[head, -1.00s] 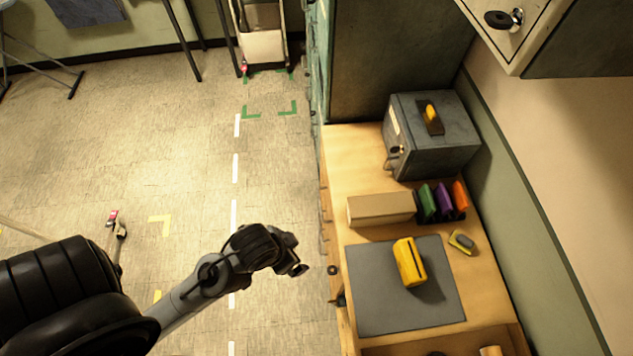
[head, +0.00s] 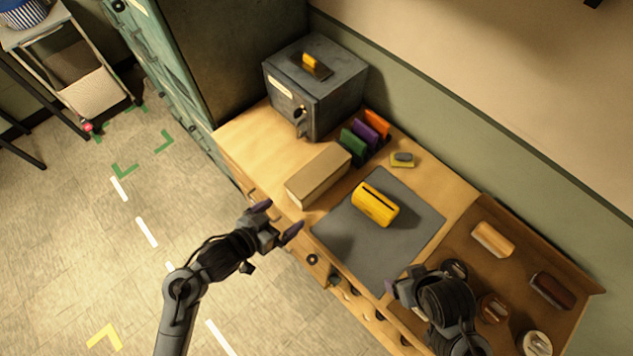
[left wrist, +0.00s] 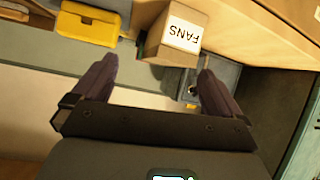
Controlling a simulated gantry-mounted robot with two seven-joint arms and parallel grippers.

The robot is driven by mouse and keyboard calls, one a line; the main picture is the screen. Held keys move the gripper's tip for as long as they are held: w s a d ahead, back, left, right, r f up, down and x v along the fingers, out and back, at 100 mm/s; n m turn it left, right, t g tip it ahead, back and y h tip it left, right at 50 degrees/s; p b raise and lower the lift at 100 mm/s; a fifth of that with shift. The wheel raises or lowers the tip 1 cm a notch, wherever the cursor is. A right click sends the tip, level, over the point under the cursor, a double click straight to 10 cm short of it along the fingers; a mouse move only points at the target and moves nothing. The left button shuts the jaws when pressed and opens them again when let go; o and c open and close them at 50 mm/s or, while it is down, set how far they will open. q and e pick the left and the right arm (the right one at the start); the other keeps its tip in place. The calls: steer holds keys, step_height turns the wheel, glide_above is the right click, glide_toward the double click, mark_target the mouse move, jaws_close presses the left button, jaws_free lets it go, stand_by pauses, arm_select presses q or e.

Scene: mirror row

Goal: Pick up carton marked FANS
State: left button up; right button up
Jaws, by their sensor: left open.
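The carton marked FANS (head: 319,174) is a long tan box lying on the wooden bench, at the left edge of a grey mat. In the left wrist view the carton (left wrist: 157,47) shows its white FANS label, upside down, beyond and between my fingertips. My left gripper (head: 278,219) is open and empty, off the bench's front edge, pointing toward the carton and apart from it. My right gripper (head: 394,288) is over the front of the bench near the mat's lower corner; its fingers are too unclear to tell their state.
A yellow box (head: 375,204) lies on the grey mat (head: 345,250). Green, purple and orange upright items (head: 366,136) stand close behind the carton. A grey metal box (head: 317,85) is farther back. A brown tray (head: 550,324) with brushes and tins is at the right.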

mark_target(318, 170)
step_height(318, 170, down, 5)
steer(key=b, duration=0.3)
steer(key=shift+a, duration=0.15)
arm_select(q)
steer(key=w+d+m+h, duration=0.1)
steer(key=w, duration=0.2)
steer(key=w+d, duration=0.2)
steer(key=w, duration=0.1)
steer(key=w+d+m+h, duration=0.1)
steer(key=w+d, duration=0.1)
steer(key=w, duration=0.2)
steer(key=shift+m+h, duration=0.3)
arm_select(e)
steer(key=shift+r, duration=0.2)
arm_select(q)
steer(key=shift+p+x, duration=0.45)
steer(key=shift+x, duration=2.15)
arm_select(e)
steer(key=shift+r, duration=0.45)
arm_select(q)
steer(key=shift+w+d+f, duration=0.15)
steer(key=shift+d+f, duration=0.1)
steer(key=shift+f, duration=0.15)
steer(key=shift+c, duration=0.5)
steer(key=shift+r, duration=0.1)
steer(key=c, duration=1.4)
